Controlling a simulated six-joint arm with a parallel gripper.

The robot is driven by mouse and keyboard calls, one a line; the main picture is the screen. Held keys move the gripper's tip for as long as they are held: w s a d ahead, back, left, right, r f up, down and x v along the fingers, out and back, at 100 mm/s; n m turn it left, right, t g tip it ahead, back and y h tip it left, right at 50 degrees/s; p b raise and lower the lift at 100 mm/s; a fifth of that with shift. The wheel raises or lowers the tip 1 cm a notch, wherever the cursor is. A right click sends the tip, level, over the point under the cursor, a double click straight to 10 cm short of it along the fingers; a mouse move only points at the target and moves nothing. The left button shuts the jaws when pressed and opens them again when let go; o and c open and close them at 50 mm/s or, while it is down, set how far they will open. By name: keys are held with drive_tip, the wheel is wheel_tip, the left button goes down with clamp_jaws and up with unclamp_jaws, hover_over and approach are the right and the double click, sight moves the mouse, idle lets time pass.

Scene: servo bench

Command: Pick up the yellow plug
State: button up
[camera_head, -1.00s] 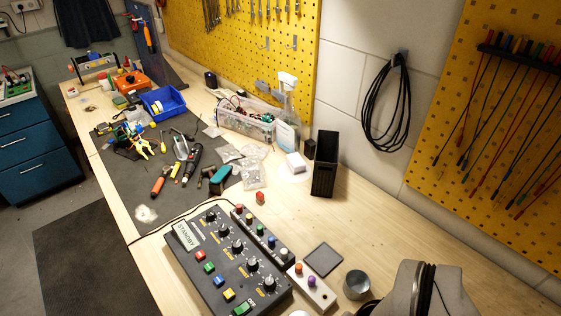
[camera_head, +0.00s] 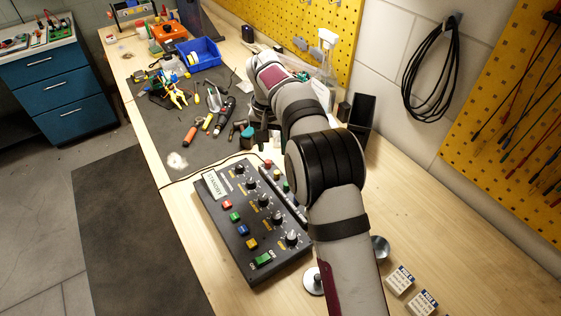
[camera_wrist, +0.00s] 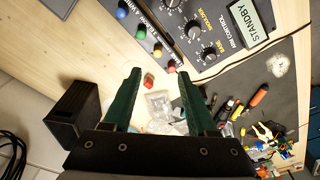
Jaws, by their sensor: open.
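In the wrist view, a yellow plug (camera_wrist: 157,50) sits in a row on the plug strip, between a red plug (camera_wrist: 171,66) and a green plug (camera_wrist: 140,33). A blue plug (camera_wrist: 122,12) is further along. My gripper (camera_wrist: 160,75) is open, its two dark green fingers apart with nothing held between them. In the picture the yellow plug shows just beyond the fingertips, roughly between them. In the head view my arm covers part of the strip, and my gripper is hard to make out behind it.
The control panel (camera_head: 245,245) with knobs and coloured buttons lies beside the strip. A loose red piece (camera_wrist: 148,80) shows between my fingers on the bench. A black bin (camera_wrist: 75,115) stands to one side.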

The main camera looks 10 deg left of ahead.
sight(277, 172)
drive_tip(key=w+f, duration=0.1)
drive_tip(key=f, duration=0.7)
drive_tip(key=w+f, duration=0.1)
drive_tip(key=f, duration=0.3)
drive_tip(key=shift+w+d+f, duration=0.2)
drive_tip(key=shift+w+f, duration=0.05)
drive_tip(key=shift+w, duration=0.05)
clamp_jaws()
